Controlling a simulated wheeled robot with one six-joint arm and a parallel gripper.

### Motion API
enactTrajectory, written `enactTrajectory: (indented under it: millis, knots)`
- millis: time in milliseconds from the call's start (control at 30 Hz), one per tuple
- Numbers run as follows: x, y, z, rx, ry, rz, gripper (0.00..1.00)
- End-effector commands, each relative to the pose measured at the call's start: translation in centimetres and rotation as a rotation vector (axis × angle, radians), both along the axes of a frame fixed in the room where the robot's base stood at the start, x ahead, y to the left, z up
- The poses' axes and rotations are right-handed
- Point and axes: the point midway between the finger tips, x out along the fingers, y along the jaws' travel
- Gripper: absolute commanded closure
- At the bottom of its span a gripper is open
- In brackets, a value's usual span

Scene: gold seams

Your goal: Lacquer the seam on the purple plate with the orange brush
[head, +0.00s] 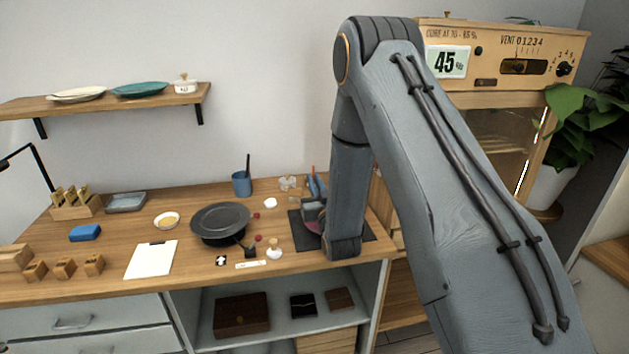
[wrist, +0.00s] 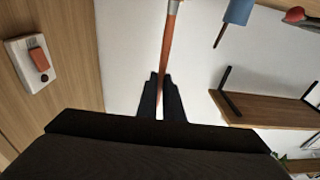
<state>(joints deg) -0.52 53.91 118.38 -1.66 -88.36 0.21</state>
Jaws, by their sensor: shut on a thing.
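My gripper (wrist: 160,84) is shut on the orange brush (wrist: 169,38) in the wrist view. The brush's thin orange handle runs up from between the dark fingers to the top edge, and its bristles are out of view. In the head view a bit of orange (head: 313,171) shows above my gripper (head: 312,205), at the right end of the bench. The purple plate (head: 314,228) shows as a small purple patch on the dark mat (head: 304,240), mostly hidden by my arm. I cannot make out its seam, or whether the brush touches it.
The wooden bench (head: 80,278) holds a black bowl (head: 220,219), a blue cup (head: 241,184), a white notepad (head: 150,260) and small wooden blocks left of the mat. A wooden cabinet (head: 505,100) stands at the right. A wall shelf (head: 140,100) hangs above.

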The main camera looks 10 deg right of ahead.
Motion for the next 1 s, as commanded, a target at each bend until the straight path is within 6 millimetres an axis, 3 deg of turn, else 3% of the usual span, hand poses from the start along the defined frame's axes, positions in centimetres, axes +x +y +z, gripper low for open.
enactTrajectory:
  millis: [800,1000]
  knots:
    - [0.0,0.0,-3.9,0.0,0.0,0.0,1.0]
    - [0.0,-0.7,-4.1,0.0,-0.001,0.001,1.0]
